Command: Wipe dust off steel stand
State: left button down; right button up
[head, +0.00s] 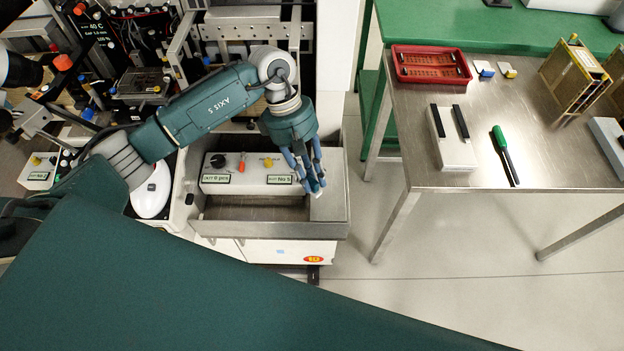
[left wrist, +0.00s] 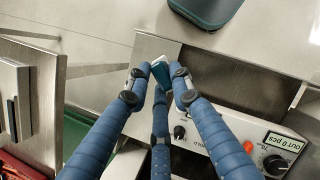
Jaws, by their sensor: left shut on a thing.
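My left gripper (head: 316,184) hangs over the right end of the machine's front ledge. It is shut on a small white-and-teal block (left wrist: 163,72), pinched between the blue fingertips in the left wrist view. In the head view only a pale tip of the block shows. A bare steel surface (head: 330,207) lies below the fingers. Whether the block touches it I cannot tell. A steel-topped stand (head: 555,160) is at the right, apart from the gripper. I can make out no dust on either surface. My right gripper is not in view.
On the steel top are a red tray (head: 431,64), a white box with black strips (head: 453,138), a green-handled tool (head: 503,152) and gold-coloured racks (head: 575,75). The control panel (head: 250,173) with knobs is left of my gripper. Floor lies between machine and stand.

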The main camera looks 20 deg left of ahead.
pick_arm(q)
jog(key=shift+r, duration=1)
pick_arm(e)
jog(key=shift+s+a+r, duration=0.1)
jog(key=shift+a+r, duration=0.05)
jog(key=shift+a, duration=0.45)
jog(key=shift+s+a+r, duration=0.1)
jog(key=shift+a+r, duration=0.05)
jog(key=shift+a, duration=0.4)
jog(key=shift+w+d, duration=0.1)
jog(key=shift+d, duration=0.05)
